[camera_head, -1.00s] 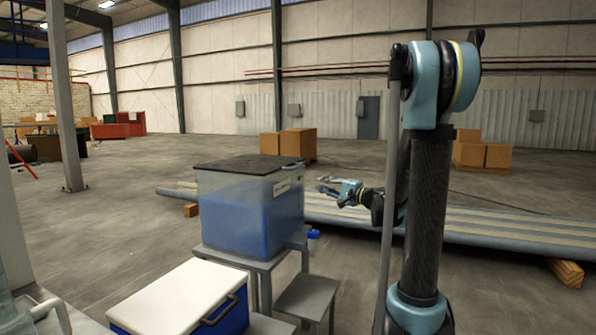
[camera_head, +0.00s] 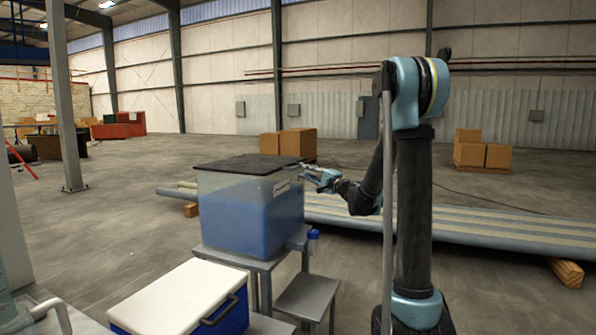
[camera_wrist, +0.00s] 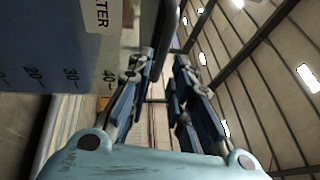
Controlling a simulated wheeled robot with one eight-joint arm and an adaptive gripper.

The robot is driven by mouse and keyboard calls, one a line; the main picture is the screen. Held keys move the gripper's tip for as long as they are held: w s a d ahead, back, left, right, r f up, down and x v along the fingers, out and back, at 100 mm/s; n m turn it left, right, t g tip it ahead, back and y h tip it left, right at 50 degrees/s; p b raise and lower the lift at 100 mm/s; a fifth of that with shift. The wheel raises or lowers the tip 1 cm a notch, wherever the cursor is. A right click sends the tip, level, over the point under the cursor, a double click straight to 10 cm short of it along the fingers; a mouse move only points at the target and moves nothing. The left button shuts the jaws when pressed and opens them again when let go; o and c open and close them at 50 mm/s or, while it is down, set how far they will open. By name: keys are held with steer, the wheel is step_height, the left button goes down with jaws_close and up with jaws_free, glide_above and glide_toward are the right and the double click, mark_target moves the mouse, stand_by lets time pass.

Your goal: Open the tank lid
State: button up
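The tank (camera_head: 250,215) is a clear box with blue contents, standing on a grey metal stand. Its dark flat lid (camera_head: 248,164) lies closed on top, with a small handle at the right edge. My gripper (camera_head: 307,168) is at the right side of the tank, at about lid height, pointing left at the handle end. In the wrist view my gripper (camera_wrist: 168,62) has its two fingers apart with a gap between them. The tank wall (camera_wrist: 60,70), with its scale marks and label, fills the left there. A dark grey bar, apparently the handle, shows near the fingertips; contact cannot be told.
A blue cooler with a white lid (camera_head: 180,297) stands in front of the tank. A low grey step (camera_head: 307,297) is at the tank's right. Long pipes or beams (camera_head: 450,225) lie on the floor behind my arm. Cardboard boxes (camera_head: 290,143) stand further back.

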mark_target(298, 167)
steer(key=x, duration=0.7)
steer(key=shift+s, duration=0.1)
jaws_close()
